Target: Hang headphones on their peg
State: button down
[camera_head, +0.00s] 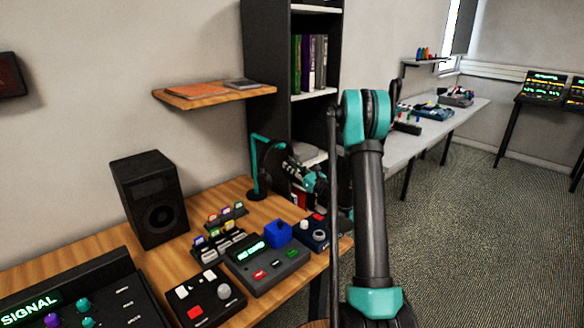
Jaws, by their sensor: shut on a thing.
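A teal stand with an upright post and a short peg (256,162) at its top rises from the back right of the wooden desk. My gripper (288,165) is right beside the stand, with my arm reaching in from the right. It is shut on a dark curved thing that looks like the headphones (272,154), close to the peg. The small size and dark colours hide the outline of the headphones. I cannot tell whether their band touches the peg or rests on it.
A black speaker (150,200) stands on the desk (215,198) left of the stand. Several control boxes, including one with a green display (262,262), fill the front. A dark bookshelf (268,90) stands behind my gripper, and a wall shelf (215,96) hangs above left.

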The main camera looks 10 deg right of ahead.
jog(key=c, duration=1.2)
grip_release()
